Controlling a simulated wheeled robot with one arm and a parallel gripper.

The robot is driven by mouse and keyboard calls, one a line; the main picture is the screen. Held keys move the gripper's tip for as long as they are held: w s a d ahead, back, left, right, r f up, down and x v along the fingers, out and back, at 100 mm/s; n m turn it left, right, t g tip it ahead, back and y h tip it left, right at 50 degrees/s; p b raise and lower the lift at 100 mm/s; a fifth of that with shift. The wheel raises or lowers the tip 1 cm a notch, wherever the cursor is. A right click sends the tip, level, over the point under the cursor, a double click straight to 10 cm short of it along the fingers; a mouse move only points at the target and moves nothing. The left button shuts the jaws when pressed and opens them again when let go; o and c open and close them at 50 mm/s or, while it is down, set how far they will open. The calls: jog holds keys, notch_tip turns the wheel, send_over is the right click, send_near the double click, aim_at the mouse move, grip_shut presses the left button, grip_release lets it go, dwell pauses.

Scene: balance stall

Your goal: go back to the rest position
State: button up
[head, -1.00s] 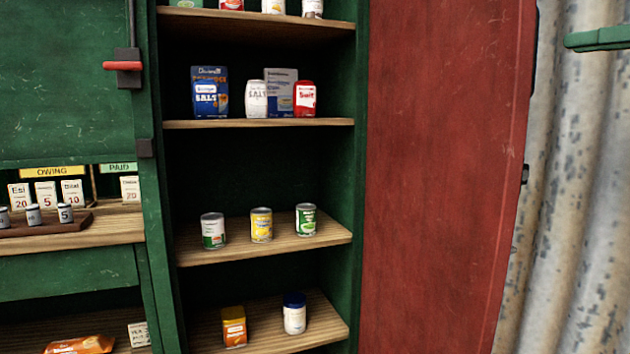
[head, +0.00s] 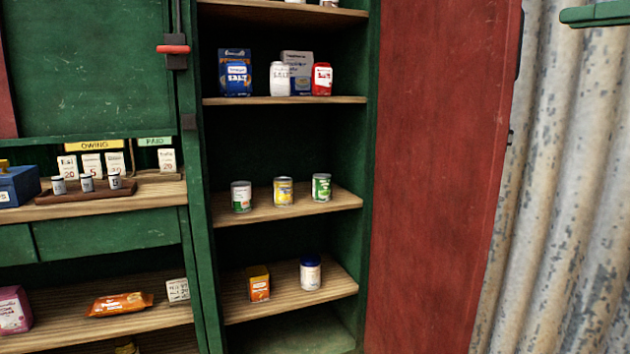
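My gripper is not in view, and no part of my arm shows clearly. The head view faces an open green cupboard with wooden shelves. On the shelf below stand a yellow and orange box (head: 258,284) and a white jar with a blue lid (head: 310,272). The upper shelf holds a blue box (head: 235,74), a white salt container (head: 279,79), a pale box behind it and a red container (head: 322,79).
The red door (head: 437,170) stands open at the right, beside corrugated metal (head: 565,200). At the left, a counter holds a brown tray (head: 85,196) of small weights, cards and a blue box (head: 18,186). An orange packet (head: 120,304) lies on the shelf below.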

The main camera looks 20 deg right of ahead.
jog(key=w+a+f+n+g, duration=0.1)
jog(key=w+a+f+g, duration=0.45)
jog(key=a, duration=0.65)
jog(key=w+a+f+n+g, duration=0.1)
jog(key=w+a+f+g, duration=0.1)
jog(key=w+a+f, duration=0.75)
jog(key=s+a+f+g, duration=0.3)
jog(key=s+a+f, duration=0.1)
jog(key=a+f, duration=0.55)
jog(key=s+a+f+m+g+h, duration=0.1)
jog(key=s+f+g, duration=0.1)
jog(key=f, duration=0.7)
jog(key=s+a+f+m+g+h, duration=0.1)
jog(key=s+f+g+h, duration=0.1)
jog(key=f, duration=0.6)
jog(key=s+d+f+m+g+h, duration=0.1)
jog(key=s+f+g, duration=0.1)
jog(key=s+f, duration=0.5)
jog(key=s+d+f+m+g+h, duration=0.1)
jog(key=s+d+f+m+g, duration=0.1)
jog(key=s+f, duration=0.5)
notch_tip(320, 180, down, 5)
jog(key=shift+s+d+r+g, duration=0.1)
jog(key=shift+s+d+g, duration=0.15)
jog(key=shift+s+g, duration=0.1)
